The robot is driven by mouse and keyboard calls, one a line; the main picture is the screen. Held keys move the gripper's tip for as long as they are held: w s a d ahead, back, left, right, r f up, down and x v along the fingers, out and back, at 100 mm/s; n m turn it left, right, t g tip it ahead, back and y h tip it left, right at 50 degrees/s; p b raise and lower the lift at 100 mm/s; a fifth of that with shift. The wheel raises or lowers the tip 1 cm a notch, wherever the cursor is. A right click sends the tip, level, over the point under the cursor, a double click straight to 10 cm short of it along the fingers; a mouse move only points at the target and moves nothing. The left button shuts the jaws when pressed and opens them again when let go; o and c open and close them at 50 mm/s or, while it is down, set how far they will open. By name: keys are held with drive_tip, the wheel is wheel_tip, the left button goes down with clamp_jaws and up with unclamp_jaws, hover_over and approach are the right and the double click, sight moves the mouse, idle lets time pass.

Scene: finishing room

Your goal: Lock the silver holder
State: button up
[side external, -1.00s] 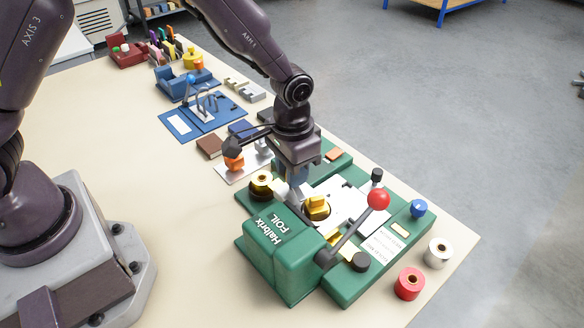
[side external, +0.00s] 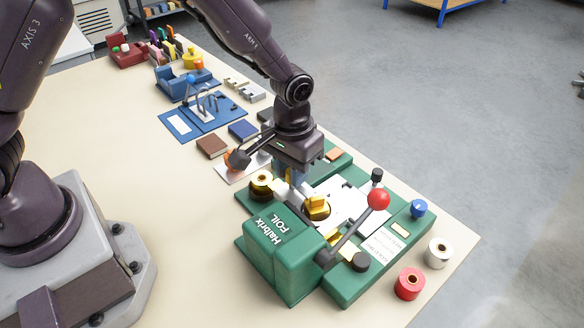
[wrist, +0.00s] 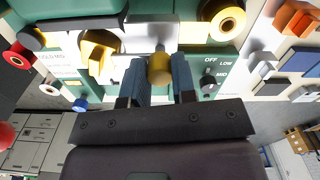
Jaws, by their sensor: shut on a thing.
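My gripper (wrist: 160,82) points down over the green foil machine (side external: 285,250), behind its block marked Halbrix FOIL. In the wrist view its two blue-grey fingers are shut on a brass knob (wrist: 160,68). A silver block (wrist: 150,32) lies just beyond the knob and looks like the silver holder; the black arm and fingers hide part of it. In the side view my gripper (side external: 290,178) hides the knob. A yellow piece (side external: 317,207) stands on the machine beside the fingers; it also shows in the wrist view (wrist: 98,50).
A lever with a red ball (side external: 378,199) rises at the machine's right. A yellow foil roll (side external: 261,182) sits at its left. Red (side external: 409,283) and white rolls (side external: 438,252) stand at the table edge.

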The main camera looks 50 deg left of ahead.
drive_tip(key=o, duration=0.9)
drive_tip(key=shift+o, duration=0.2)
drive_tip(key=shift+r, duration=0.1)
wheel_tip(320, 180, up, 13)
drive_tip(key=s+a+r+t, duration=0.2)
drive_tip(key=s+a+r, duration=0.1)
drive_tip(key=s, duration=0.3)
drive_tip(key=s+a+r+m+t, duration=0.1)
drive_tip(key=s+a+r, duration=0.3)
drive_tip(key=s, duration=0.2)
drive_tip(key=s+a+r+m+t, duration=0.1)
drive_tip(key=s+a+r+t, duration=0.1)
drive_tip(key=s, duration=0.5)
wheel_tip(320, 180, up, 2)
drive_tip(key=shift+a+r+t, duration=0.25)
drive_tip(key=shift+a+t, duration=0.05)
drive_tip(key=shift+a, duration=0.4)
